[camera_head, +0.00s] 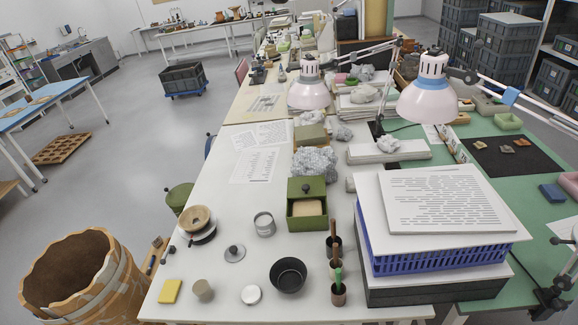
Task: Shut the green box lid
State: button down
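The green box (307,223) stands on the white table near the middle of the camera view. Its green lid (296,186) is open, raised at the back edge of the box, with a small dark knob on the face turned towards me. A beige block-like thing (307,208) shows inside the open box. My gripper is not in view, and nothing touches the lid from the front.
A metal tin (264,224) stands left of the box and a black bowl (288,275) in front of it. Small pots with brushes (338,293) stand at the right front. Crumpled paper (314,162) lies behind the box. A blue crate (430,258) with papers stands right.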

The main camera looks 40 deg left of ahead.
aim_at(312, 186)
jog(key=u, duration=0.55)
jog(key=i, duration=1.6)
jog(key=u, duration=0.55)
